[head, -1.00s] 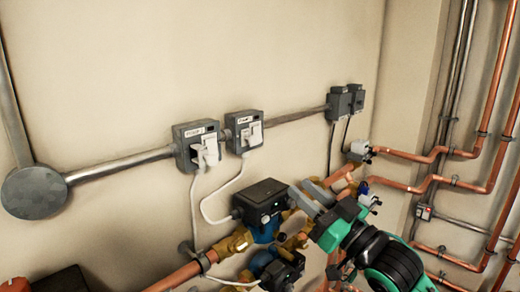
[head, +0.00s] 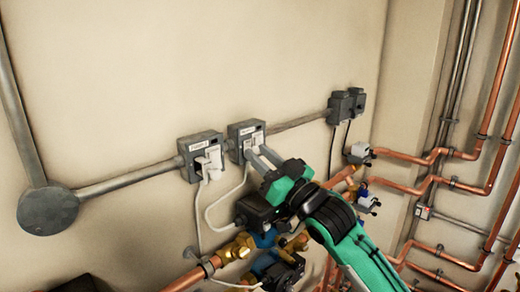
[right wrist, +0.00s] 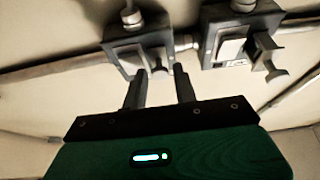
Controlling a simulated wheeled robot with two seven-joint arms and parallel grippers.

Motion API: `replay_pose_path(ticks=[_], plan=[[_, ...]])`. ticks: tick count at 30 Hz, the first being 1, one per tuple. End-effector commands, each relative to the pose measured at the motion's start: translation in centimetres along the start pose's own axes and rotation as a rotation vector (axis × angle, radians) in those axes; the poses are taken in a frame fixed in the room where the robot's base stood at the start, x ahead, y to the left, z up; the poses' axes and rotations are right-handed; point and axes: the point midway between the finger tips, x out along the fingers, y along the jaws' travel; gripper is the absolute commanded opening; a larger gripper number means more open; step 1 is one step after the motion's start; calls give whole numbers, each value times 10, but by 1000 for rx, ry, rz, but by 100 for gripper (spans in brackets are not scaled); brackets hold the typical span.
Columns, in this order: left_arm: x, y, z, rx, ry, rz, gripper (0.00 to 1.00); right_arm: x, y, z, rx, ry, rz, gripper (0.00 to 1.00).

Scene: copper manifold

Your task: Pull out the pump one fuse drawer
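Two grey switch boxes hang on the wall in the head view, a left box (head: 194,146) and a right box (head: 242,130). Each has a pale front piece and a small label; I cannot read which is pump one. The left box's pale drawer piece (head: 212,158) sticks out in plain view. My right gripper (head: 260,153) is at the front of the right box and partly hides it. In the right wrist view, its two fingers (right wrist: 161,72) stand apart, at the box's drawer (right wrist: 155,60). I cannot tell whether they touch it. My left gripper is out of view.
A grey conduit (head: 130,178) runs along the wall to a round junction box (head: 48,210). White cables hang below the boxes. Two more grey boxes (head: 346,104) are farther right.

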Motion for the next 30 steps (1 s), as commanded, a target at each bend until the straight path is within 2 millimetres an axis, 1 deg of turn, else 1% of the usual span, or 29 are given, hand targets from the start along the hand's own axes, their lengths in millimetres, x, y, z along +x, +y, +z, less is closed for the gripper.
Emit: replay_pose_path(ticks=[3,11,15,16,22,30], plan=[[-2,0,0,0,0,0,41,5,0,0,0,0,0,29],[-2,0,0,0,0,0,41,6,0,0,-1,0,0,29],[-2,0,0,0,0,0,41,5,0,0,0,0,0,1],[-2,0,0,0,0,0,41,5,0,0,-1,0,0,0],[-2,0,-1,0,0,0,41,3,0,-1,-1,0,1,0],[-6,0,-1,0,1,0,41,-24,0,-12,-2,-1,0,0]])
